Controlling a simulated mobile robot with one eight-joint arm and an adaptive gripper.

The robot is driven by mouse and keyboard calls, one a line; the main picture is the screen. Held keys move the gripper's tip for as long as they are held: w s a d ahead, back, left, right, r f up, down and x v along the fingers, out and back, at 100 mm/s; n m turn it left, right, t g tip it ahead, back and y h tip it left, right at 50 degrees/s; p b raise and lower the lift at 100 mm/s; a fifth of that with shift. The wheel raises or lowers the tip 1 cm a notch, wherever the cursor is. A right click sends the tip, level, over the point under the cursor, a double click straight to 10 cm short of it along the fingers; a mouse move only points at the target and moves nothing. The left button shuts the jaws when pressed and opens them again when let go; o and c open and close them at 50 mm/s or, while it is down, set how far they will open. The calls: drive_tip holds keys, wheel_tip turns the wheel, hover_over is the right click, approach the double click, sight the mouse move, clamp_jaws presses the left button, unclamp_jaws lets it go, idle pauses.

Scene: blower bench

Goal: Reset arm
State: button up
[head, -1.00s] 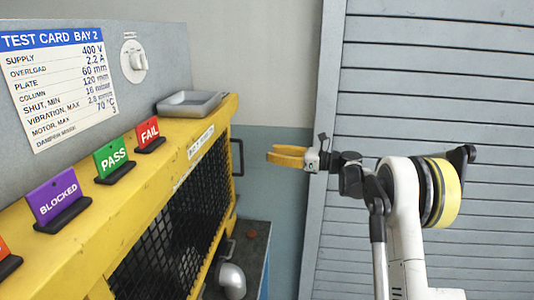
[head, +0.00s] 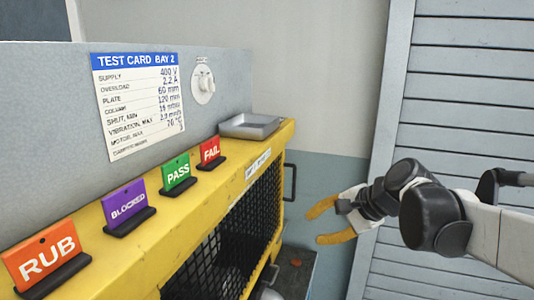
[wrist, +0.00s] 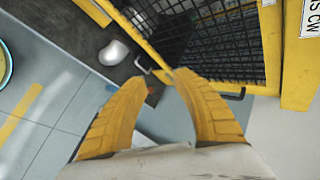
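My gripper (head: 328,223) has two yellow fingers. In the head view it is in the air to the right of the yellow bench's far end, in front of the grey-blue wall. Its fingers are apart and nothing is between them. The wrist view also shows both open fingers (wrist: 160,100), with the mesh-fronted bench and the floor beyond them. My arm reaches in from the right edge of the head view.
The yellow bench (head: 110,250) carries RUB (head: 46,255), BLOCKED (head: 128,203), PASS (head: 177,173) and FAIL (head: 210,151) signs and a grey tray (head: 250,125). A test card (head: 138,105) and a rotary switch (head: 203,82) are behind. A slatted shutter (head: 465,100) stands at right.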

drive_tip(key=s+d+f+n+h, duration=0.3)
drive_tip(key=s+f+n, duration=0.1)
drive_tip(key=s, duration=0.6)
drive_tip(key=s+d+f+n+h, duration=0.3)
drive_tip(key=s+f+n, duration=0.2)
drive_tip(key=s, duration=0.5)
drive_tip(key=shift+s+d+n+t, duration=0.3)
drive_tip(key=shift+n+t, duration=0.1)
drive_tip(key=shift+n, duration=0.7)
